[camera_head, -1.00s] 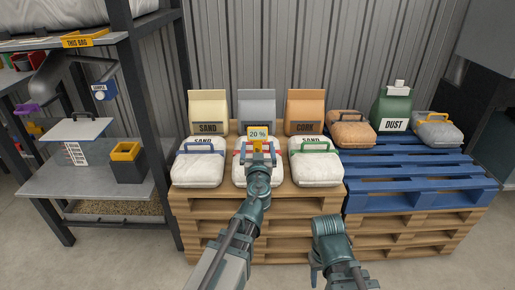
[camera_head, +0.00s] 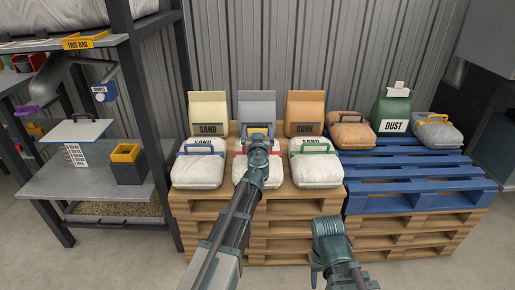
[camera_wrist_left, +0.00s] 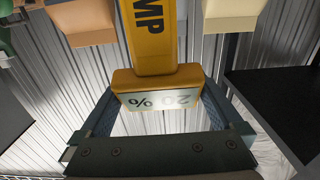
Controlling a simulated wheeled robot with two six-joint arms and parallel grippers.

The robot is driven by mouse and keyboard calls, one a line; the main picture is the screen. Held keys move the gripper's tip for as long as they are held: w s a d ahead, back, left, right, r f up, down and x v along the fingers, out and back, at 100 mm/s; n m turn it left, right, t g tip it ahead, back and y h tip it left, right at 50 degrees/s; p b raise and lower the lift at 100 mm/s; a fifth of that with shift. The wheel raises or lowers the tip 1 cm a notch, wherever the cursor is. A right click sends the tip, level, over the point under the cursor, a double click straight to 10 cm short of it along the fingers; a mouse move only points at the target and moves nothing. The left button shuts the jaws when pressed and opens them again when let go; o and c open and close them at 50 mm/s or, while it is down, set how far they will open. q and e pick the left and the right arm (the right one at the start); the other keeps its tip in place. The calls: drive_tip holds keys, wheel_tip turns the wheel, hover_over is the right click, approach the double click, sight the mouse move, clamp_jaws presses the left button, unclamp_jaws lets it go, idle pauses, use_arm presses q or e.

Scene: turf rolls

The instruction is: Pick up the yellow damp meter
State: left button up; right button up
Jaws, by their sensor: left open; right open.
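The yellow damp meter (camera_wrist_left: 160,45) shows in the left wrist view with dark lettering and a "20 %" display, upside down. Its wide display end sits between the two spread fingers of my left gripper (camera_wrist_left: 160,95). The fingers are open, and whether either touches the meter is unclear. In the head view, only a bit of the meter (camera_head: 258,130) shows above my left gripper (camera_head: 258,143), which hides the rest, in front of the grey bag. My right gripper (camera_head: 316,274) is low in front of the pallets, pointing down, mostly hidden by its wrist.
White sand bags with handles (camera_head: 197,172) and (camera_head: 315,172) flank the left gripper on the wooden pallet (camera_head: 300,210). Upright bags (camera_head: 208,106) and (camera_head: 305,106) stand behind. A blue pallet (camera_head: 420,195) with more bags is at right, a metal shelf (camera_head: 90,185) at left.

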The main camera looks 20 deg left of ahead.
use_arm(q)
drive_tip(key=shift+w+a, duration=0.1)
drive_tip(key=shift+w, duration=0.35)
drive_tip(key=shift+s, duration=0.1)
clamp_jaws()
